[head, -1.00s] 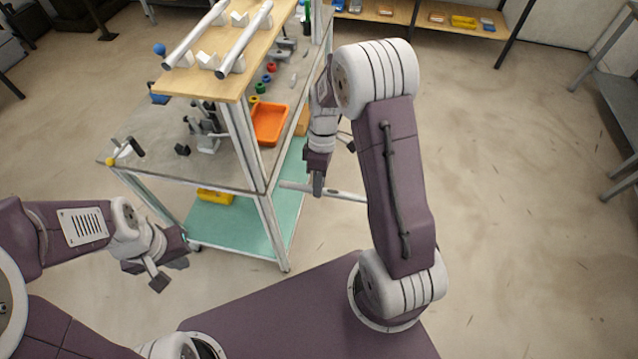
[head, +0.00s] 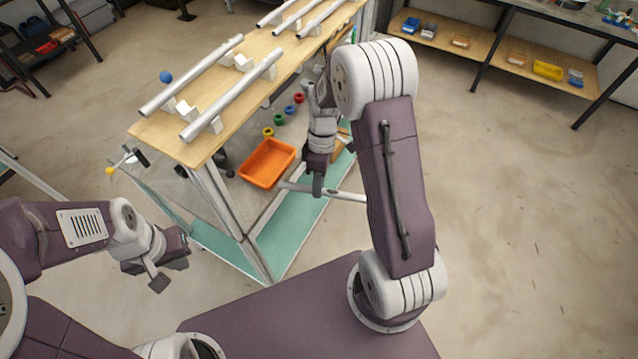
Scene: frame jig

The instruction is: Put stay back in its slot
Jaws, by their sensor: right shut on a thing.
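A silver tube, which looks like the stay (head: 345,195), is held roughly level in my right gripper (head: 318,186). The gripper's dark fingers are shut on it and hide part of it. The stay is in the air, in front of the bench's right side and lower than its wooden top. The frame jig lies on the wooden top (head: 190,140): several silver tubes (head: 232,95) resting on white blocks (head: 243,63). I cannot tell which slot is empty. My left gripper (head: 168,274) is open and empty, left of the bench's near end and apart from everything.
An orange tray (head: 267,163) and several coloured rings (head: 289,110) sit on the bench's middle level. A green lower shelf (head: 295,238) is beneath. My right forearm passes close to the bench's right edge. Open floor (head: 500,180) lies right; a storage rack (head: 470,48) stands behind.

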